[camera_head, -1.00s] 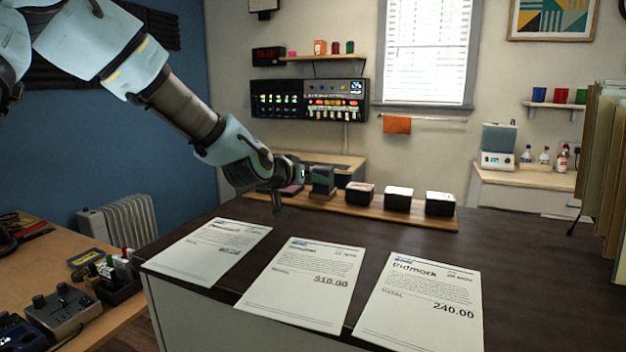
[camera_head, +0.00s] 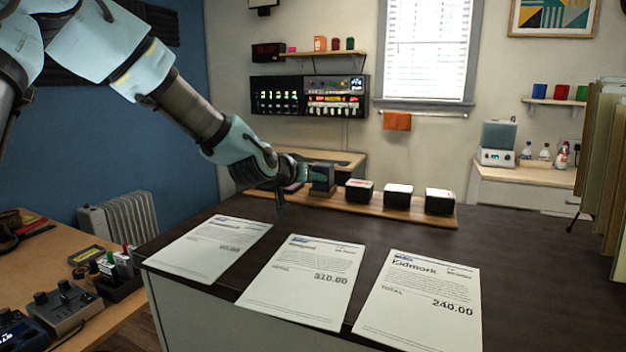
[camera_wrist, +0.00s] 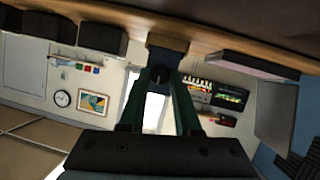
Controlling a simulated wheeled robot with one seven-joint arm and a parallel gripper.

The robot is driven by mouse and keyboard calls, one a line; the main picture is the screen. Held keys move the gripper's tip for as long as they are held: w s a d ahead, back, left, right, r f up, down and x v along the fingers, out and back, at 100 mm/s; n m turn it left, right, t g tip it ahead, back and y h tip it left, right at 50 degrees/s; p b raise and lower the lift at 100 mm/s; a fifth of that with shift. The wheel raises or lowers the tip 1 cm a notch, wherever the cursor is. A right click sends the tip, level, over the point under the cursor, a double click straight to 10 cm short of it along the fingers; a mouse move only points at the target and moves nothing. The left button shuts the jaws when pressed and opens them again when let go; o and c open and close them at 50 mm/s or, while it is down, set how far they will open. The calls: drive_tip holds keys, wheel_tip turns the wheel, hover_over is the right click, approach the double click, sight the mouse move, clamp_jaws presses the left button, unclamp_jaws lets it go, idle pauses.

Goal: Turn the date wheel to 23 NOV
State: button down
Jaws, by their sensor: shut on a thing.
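A dark upright block (camera_head: 322,187), seemingly the stamp with the date wheel, stands on a wooden board (camera_head: 390,212) at the back of the dark counter. My gripper (camera_head: 318,173) reaches it from the left. In the wrist view, its two green fingers (camera_wrist: 162,76) close on a small dark part at the face of the block (camera_wrist: 168,42); I take this part to be the date wheel. The wheel's day and month cannot be read in either view. Three printed sheets lie in front: left (camera_head: 208,250), middle (camera_head: 302,282), right (camera_head: 420,305).
Several dark boxes with pale tops stand right of the block, the nearest (camera_head: 359,191) fairly close. A flat dark pad (camera_head: 288,188) lies to its left, partly behind my arm. The counter between board and sheets is clear. Hanging panels (camera_head: 603,180) stand far right.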

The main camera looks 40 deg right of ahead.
drive_tip(key=shift+s+f+m+b, duration=0.1)
drive_tip(key=shift+m+b, duration=0.2)
drive_tip(key=shift+b, duration=0.3)
drive_tip(key=shift+s+d+m+t+y+b, duration=0.1)
drive_tip(key=shift+m+t+y+b, duration=0.2)
drive_tip(key=shift+m+t+b, duration=0.55)
drive_tip(key=shift+s+d+m+t+y+b, duration=0.1)
drive_tip(key=shift+s+m+t+y+b, duration=0.1)
drive_tip(key=shift+m+t+y+b, duration=0.4)
drive_tip(key=shift+r+m+t+p, duration=0.25)
drive_tip(key=shift+m+t+p, duration=0.1)
drive_tip(key=shift+m+p, duration=0.75)
drive_tip(key=shift+s+m+t+p, duration=0.1)
drive_tip(key=shift+m+t+p, duration=0.5)
drive_tip(key=shift+m+p, duration=0.4)
drive_tip(key=shift+f+m+t+y+p, duration=0.15)
drive_tip(key=shift+f+m+t+p, duration=0.05)
drive_tip(key=shift+m+t+p, duration=0.55)
drive_tip(key=shift+f+m+t+y+p, duration=0.2)
drive_tip(key=shift+m+t+p, duration=0.4)
drive_tip(key=shift+m, duration=0.2)
